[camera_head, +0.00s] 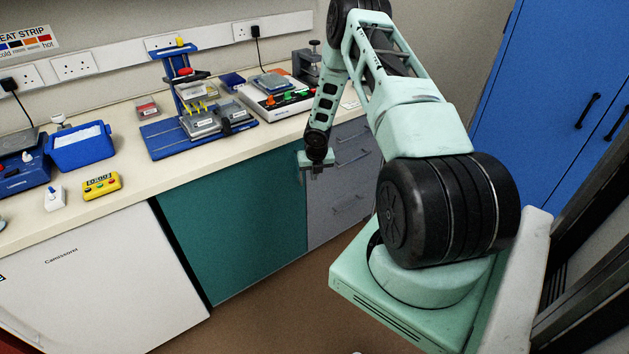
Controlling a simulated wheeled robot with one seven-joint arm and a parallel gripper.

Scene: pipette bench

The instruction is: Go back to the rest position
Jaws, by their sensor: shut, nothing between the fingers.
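My gripper (317,173) hangs at the end of my arm, pointing down in front of the bench edge and the grey drawers. It is shut and empty, and it looks apart from everything on the bench. My arm reaches up and over from its base at the right, with the gripper end left of the base. The fingertips are small in this view.
The bench (127,185) carries a blue pipette stand (180,100), a blue box (80,147), a yellow timer (101,186) and a white device with coloured knobs (278,98). Blue cabinets (545,85) stand at the right. Floor (270,310) before the cupboards is clear.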

